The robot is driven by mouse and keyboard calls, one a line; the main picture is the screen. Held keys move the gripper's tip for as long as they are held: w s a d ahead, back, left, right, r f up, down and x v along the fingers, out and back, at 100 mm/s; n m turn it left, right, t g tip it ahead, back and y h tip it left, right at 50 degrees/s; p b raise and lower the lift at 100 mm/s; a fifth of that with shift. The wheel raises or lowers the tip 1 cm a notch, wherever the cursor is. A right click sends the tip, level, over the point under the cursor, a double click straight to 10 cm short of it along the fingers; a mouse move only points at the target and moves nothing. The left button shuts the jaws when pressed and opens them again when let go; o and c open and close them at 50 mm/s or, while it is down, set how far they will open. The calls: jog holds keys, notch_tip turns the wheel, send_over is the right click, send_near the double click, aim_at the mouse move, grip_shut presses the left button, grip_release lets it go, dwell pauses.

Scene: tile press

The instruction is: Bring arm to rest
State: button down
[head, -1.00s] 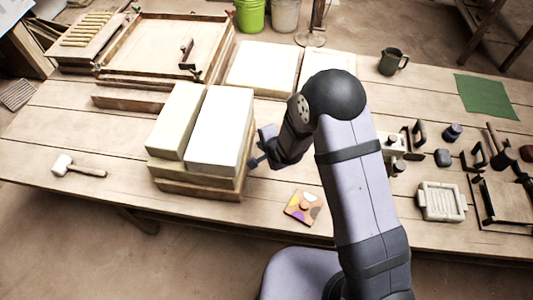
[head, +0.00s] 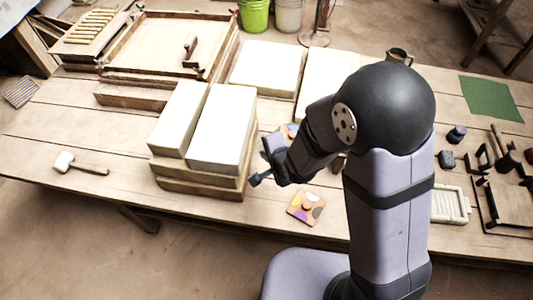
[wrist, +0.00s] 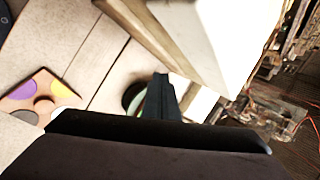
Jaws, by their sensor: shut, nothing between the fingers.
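My gripper (head: 256,181) is shut and empty, just right of the stacked pale blocks in the head view. It also shows in the wrist view (wrist: 163,98), where its dark body fills the lower part. My arm rises at the right of the head view, its large dark elbow high and close to the camera. A tile with coloured patches (head: 306,207) lies on the table below and right of the gripper; it shows at the left of the wrist view (wrist: 40,97).
Pale blocks (head: 222,130) on wooden boards (head: 198,187) stand close left of the gripper. Another coloured tile (head: 292,131) shows partly behind my wrist. A mallet (head: 66,162) lies at left. A pale grid tray (head: 452,204) is partly hidden by my arm.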

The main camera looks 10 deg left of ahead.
jog(key=shift+s+r, duration=0.1)
jog(key=shift+r, duration=0.05)
jog(key=s+d+f+n+g+h, duration=0.35)
jog(key=s+d+n, duration=0.25)
jog(key=s+n, duration=0.2)
jog(key=s+d+f+n+g+h, duration=0.2)
jog(key=s+d+n+g, duration=0.2)
jog(key=s+d+n, duration=0.4)
jog(key=s+d+r+g, duration=0.2)
jog(key=s+d+r, duration=0.15)
jog(key=r, duration=0.25)
jog(key=w+d+r+m+t, duration=0.2)
jog(key=w+d+r+m, duration=0.2)
jog(key=d+r, duration=0.1)
jog(key=shift+w+d+m+t+y, duration=0.35)
jog(key=shift+w+d+m+y, duration=0.05)
jog(key=shift+y, duration=0.05)
jog(key=shift+r, duration=0.1)
